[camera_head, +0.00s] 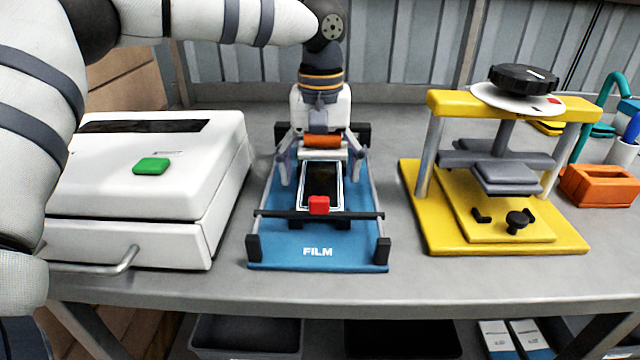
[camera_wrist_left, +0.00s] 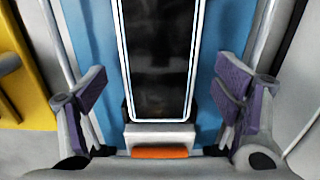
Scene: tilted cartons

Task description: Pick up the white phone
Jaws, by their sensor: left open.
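The white phone (camera_head: 321,181) lies in the blue film station marked FILM (camera_head: 275,250); its dark screen faces up inside a thin white edge. In the left wrist view the phone (camera_wrist_left: 158,60) runs from the top edge down to a pale block. My left gripper (camera_head: 321,168) is over the station from behind, with one finger on each side of the phone. Its purple-padded fingers (camera_wrist_left: 160,95) are wide apart, with a gap to the phone on both sides. My right gripper is not in view.
A black bar with a red block (camera_head: 319,205) crosses the station's front. An orange roller (camera_head: 322,141) shows near my fingers. A white machine (camera_head: 150,190) stands left, a yellow press (camera_head: 430,235) right. An orange box (camera_head: 600,186) is far right. Grey table shows between them.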

